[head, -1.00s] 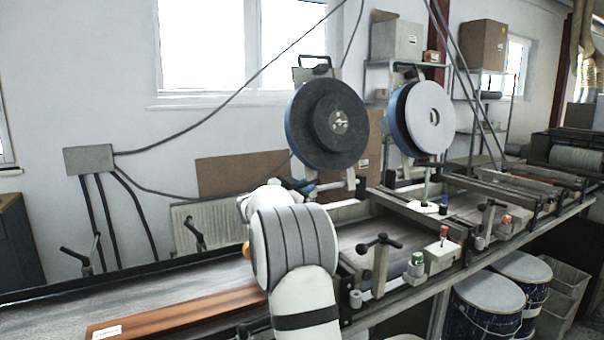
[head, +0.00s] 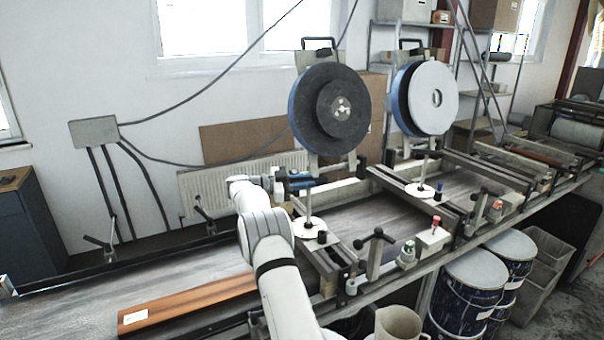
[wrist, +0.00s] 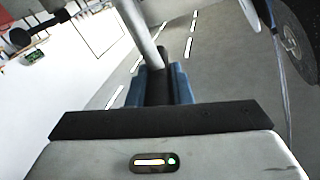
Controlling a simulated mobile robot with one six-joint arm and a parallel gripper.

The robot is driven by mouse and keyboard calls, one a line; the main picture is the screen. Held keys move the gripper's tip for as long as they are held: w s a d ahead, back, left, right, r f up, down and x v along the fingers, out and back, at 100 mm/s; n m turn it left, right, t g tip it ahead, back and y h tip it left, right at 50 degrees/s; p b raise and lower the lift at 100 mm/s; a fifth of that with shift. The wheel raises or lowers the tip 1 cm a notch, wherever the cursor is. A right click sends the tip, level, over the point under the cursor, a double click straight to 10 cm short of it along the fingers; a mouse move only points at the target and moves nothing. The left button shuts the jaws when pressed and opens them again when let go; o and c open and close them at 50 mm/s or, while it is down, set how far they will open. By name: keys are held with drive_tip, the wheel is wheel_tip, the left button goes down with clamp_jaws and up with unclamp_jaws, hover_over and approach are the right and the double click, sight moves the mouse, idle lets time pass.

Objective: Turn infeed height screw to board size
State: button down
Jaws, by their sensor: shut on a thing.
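The infeed height screw is an upright rod with a white disc (head: 309,227) at its foot, in the head view. My gripper (head: 298,183) is at the top of this rod, above the disc. In the wrist view the blue jaws (wrist: 164,84) are shut around a grey rod (wrist: 147,38), which runs away from them. The exact contact is partly hidden by the gripper body. The brown board (head: 190,303), with a white label on its near-left end, lies flat on the infeed belt.
A second rod with a white disc (head: 420,191) stands further right. Two large round wheels, one black (head: 330,108) and one pale (head: 432,98), rise behind the conveyor. A black T-handle (head: 375,238) and a red-topped box (head: 433,239) line the near rail. Blue drums (head: 468,288) stand below.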

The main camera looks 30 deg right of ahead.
drive_tip(key=shift+d+m+g+y+p, duration=0.15)
drive_tip(key=shift+m+g+y+p, duration=0.6)
drive_tip(key=shift+g+p, duration=0.7)
drive_tip(key=c, duration=1.4)
unclamp_jaws()
drive_tip(key=shift+w+d+f, duration=0.1)
drive_tip(key=shift+w, duration=0.05)
drive_tip(key=shift+o, duration=0.4)
